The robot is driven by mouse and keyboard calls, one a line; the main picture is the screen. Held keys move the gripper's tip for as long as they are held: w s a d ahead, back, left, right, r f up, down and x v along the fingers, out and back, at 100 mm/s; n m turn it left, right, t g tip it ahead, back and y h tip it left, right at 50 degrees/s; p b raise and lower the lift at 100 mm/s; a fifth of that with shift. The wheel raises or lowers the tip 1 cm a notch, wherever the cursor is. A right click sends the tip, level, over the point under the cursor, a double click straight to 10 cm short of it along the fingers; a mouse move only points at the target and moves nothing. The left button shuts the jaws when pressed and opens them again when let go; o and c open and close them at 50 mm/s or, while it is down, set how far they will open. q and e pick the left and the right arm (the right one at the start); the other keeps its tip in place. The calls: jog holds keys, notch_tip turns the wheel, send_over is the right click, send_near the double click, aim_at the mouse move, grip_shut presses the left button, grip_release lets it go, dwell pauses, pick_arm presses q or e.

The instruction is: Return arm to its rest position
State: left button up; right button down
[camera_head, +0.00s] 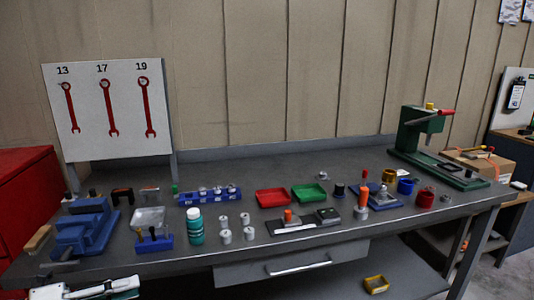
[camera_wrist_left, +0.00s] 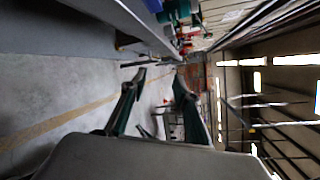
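My left arm (camera_head: 85,290) shows at the bottom left of the head view, in front of and below the workbench's front edge. In the left wrist view my left gripper (camera_wrist_left: 160,85) has its two dark fingers spread apart, with nothing between them. Beyond the fingers are grey floor and the far part of the room. The gripper touches nothing that I can see. My right arm and right gripper are in neither view.
The workbench (camera_head: 330,178) holds a blue vise (camera_head: 88,230), a teal bottle (camera_head: 195,226), red (camera_head: 271,197) and green (camera_head: 309,192) trays, and a green press (camera_head: 420,135). A wrench board (camera_head: 107,110) stands behind. Floor (camera_wrist_left: 50,95) beside the bench is clear.

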pick_arm(q)
jog(key=s+d+f+n+t+y+p, duration=0.1)
jog(key=s+d+f+n+y, duration=0.15)
jog(key=f+n, duration=0.5)
jog(key=s+d+f+n+t+y+p, duration=0.1)
jog(key=s+d+f+n+y, duration=0.1)
jog(key=s+f+n+y, duration=0.4)
jog(key=s+d+f+n+t+y+p, duration=0.1)
jog(key=d+f+n+t, duration=0.1)
jog(key=f+n, duration=0.7)
jog(key=s+d+f+n+g, duration=0.3)
jog(key=s+d+f+n, duration=0.2)
jog(key=s+d+n, duration=0.1)
jog(key=shift+s+d+f+y, duration=0.15)
jog(key=shift+s+d+y, duration=0.2)
jog(key=shift+s+d, duration=0.55)
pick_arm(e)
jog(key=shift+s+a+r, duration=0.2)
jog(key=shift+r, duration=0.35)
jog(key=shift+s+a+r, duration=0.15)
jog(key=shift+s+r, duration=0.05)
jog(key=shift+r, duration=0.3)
